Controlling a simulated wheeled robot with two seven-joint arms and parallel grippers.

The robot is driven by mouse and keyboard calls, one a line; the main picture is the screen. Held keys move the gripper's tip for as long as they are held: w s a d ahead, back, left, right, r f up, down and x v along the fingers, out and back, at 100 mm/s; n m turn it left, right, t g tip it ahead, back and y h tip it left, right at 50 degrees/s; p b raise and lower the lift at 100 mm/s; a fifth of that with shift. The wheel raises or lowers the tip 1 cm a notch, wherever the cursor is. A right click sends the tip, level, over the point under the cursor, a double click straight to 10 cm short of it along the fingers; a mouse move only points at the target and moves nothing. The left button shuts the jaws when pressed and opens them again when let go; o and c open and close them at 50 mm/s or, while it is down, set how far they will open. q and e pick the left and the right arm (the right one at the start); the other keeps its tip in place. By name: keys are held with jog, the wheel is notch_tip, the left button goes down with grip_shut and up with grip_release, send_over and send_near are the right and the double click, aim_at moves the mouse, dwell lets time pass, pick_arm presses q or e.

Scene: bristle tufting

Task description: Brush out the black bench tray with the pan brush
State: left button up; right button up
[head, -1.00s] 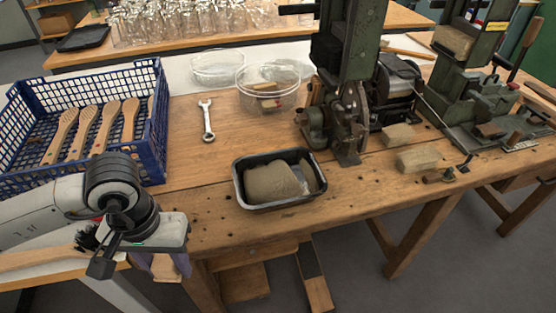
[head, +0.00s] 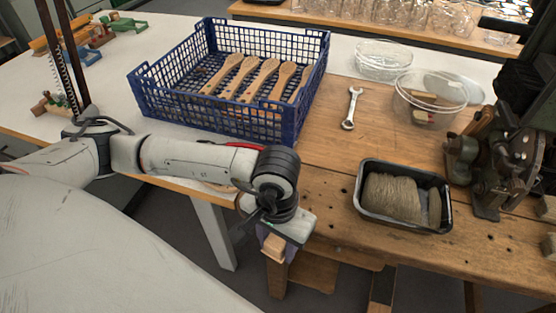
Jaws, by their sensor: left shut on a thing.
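The black bench tray (head: 398,227) sits on the wooden bench at right of centre, with a brown fibre bundle (head: 392,197) and a smaller piece inside it. My left gripper (head: 274,243) hangs at the bench's front left corner, left of the tray and apart from it. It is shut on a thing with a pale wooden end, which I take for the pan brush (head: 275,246). Dark bristles seem to show beside the wrist. The gripper and wrist hide most of the brush. My right gripper is not in view.
A blue crate (head: 196,127) with several wooden brush bodies (head: 258,80) stands behind my left arm. A wrench (head: 351,108) and glass bowls (head: 431,98) lie behind the tray. A dark green machine (head: 505,160) stands right of it. The bench left of the tray is clear.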

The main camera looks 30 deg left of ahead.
pick_arm(q)
jog(key=w+d+r+n, duration=0.1)
jog(key=d+r, duration=0.1)
jog(key=d, duration=0.7)
jog(key=w+d+r+n, duration=0.1)
jog(key=w+d+r, duration=0.1)
jog(key=d, duration=0.8)
jog(key=w+d+r+n, duration=0.15)
jog(key=w+r, duration=0.25)
jog(key=w, duration=0.4)
jog(key=w+d+r, duration=0.3)
jog(key=w+r, duration=0.1)
jog(key=w, duration=0.3)
jog(key=n, duration=0.5)
send_near(390, 197)
jog(key=shift+f, duration=2.15)
